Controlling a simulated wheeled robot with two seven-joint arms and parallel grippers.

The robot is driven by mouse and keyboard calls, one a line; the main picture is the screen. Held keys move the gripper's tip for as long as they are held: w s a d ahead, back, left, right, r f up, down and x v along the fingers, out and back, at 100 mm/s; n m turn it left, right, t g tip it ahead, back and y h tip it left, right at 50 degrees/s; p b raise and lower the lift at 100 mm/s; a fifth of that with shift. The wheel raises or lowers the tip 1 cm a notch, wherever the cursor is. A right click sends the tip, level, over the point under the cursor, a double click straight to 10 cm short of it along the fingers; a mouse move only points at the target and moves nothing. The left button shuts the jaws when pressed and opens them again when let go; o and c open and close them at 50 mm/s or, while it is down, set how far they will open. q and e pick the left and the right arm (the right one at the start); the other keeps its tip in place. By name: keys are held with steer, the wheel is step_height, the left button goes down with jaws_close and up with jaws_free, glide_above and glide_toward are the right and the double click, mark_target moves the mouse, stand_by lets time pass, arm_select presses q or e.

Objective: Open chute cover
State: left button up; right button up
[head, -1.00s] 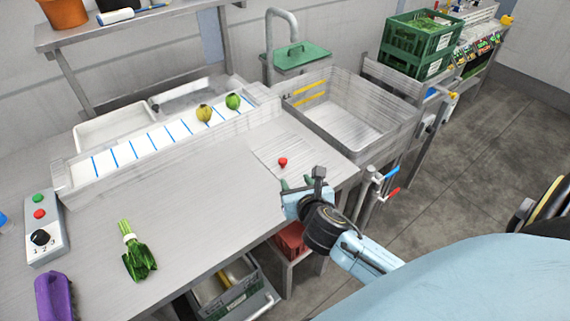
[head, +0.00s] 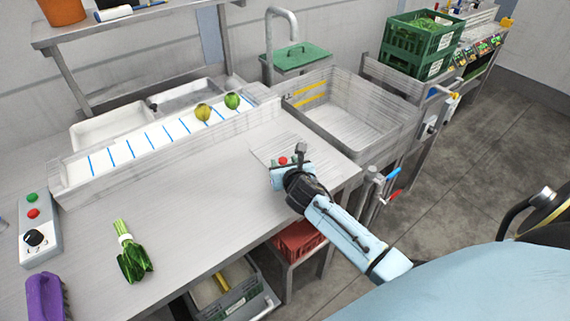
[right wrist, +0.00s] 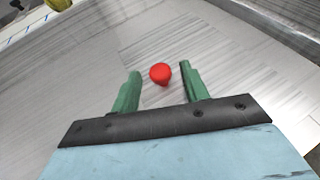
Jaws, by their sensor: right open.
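The chute cover (head: 264,152) looks like a flat square metal panel set level in the right end of the steel counter. It lies closed, with a small red knob (head: 283,160) on top. My right gripper (head: 284,163) is low over the near part of the cover. In the right wrist view, its green fingers (right wrist: 161,76) are open, and the red knob (right wrist: 160,73) shows between and just beyond the tips. I cannot tell whether the fingers touch the panel. My left gripper is not in view.
A sink basin (head: 345,128) and a green lid (head: 302,57) are behind the cover. A marked white trough (head: 150,145) holds two round vegetables. Bound greens (head: 132,262), a purple object (head: 45,297) and a button box (head: 36,235) lie left. The middle counter is clear.

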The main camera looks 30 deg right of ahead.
jaws_close()
steer(key=a+p, duration=0.1)
steer(key=a, duration=0.4)
steer(key=s+a+p, duration=0.1)
steer(key=a, duration=0.9)
steer(key=shift+s+a+p, duration=0.15)
steer(key=shift+a+p, duration=0.1)
steer(key=shift+p, duration=0.15)
jaws_free()
steer(key=p+v, duration=0.2)
steer(key=v, duration=1.1)
steer(key=shift+s+r, duration=0.1)
steer(key=shift+s, duration=0.05)
